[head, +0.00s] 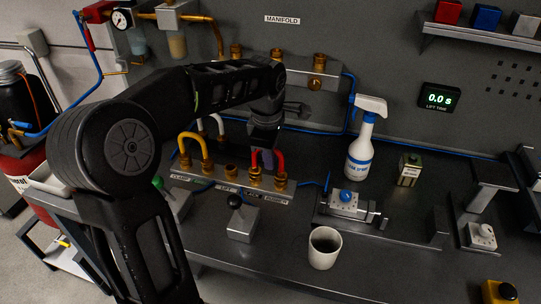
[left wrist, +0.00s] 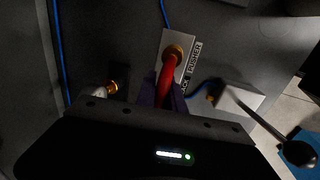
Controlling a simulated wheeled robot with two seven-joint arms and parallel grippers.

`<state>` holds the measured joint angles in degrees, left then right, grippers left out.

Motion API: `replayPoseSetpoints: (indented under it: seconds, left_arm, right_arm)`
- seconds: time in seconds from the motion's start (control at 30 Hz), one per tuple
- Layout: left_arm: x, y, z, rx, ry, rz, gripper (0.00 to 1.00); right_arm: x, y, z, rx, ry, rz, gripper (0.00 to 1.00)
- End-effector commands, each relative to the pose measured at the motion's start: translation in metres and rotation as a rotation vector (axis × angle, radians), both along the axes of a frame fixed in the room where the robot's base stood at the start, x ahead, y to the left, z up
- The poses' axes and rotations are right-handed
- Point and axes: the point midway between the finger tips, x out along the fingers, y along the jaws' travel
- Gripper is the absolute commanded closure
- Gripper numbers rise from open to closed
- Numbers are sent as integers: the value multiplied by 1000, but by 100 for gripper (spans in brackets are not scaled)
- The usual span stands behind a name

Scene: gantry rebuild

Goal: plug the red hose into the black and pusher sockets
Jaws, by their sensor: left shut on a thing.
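My left gripper (head: 266,158) reaches down over the socket block (head: 235,187) on the bench and is shut on the red hose (head: 280,160). The hose is a short arch with brass ends, upright over the two sockets at the block's right end, near the black and pusher labels. In the left wrist view the red hose (left wrist: 167,75) runs from between the fingers (left wrist: 166,92) to a brass fitting (left wrist: 175,52) beside the pusher label. Its other end is hidden by the gripper there. I cannot tell whether either end is fully seated. My right gripper is not in view.
A yellow hose (head: 193,140) arches at the block's left. A black-knobbed lever (head: 236,202) and a white mug (head: 324,248) stand in front. A spray bottle (head: 361,140) and a clamp fixture (head: 347,208) are to the right. The lift timer (head: 439,98) reads 0.0 s.

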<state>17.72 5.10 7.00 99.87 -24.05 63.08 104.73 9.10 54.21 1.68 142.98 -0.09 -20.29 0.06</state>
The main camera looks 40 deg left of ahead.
Motion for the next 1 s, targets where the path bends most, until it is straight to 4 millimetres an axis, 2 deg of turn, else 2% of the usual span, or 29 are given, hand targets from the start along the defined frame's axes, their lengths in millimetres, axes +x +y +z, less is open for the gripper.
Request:
replayPoseSetpoints:
  seconds: [0.23,0.27,0.53,0.83,1.0]
  left_arm:
    - [0,0,0,0,0,0,100]
    - [0,0,0,0,0,0,84]
    - [0,0,0,0,0,0,62]
    - [0,0,1,0,0,0,62]
    - [-2,-1,15,1,-3,-1,62]
  right_arm:
    - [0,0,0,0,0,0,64]
    - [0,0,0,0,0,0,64]
    - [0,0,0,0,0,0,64]
    - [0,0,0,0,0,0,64]
    - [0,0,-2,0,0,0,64]
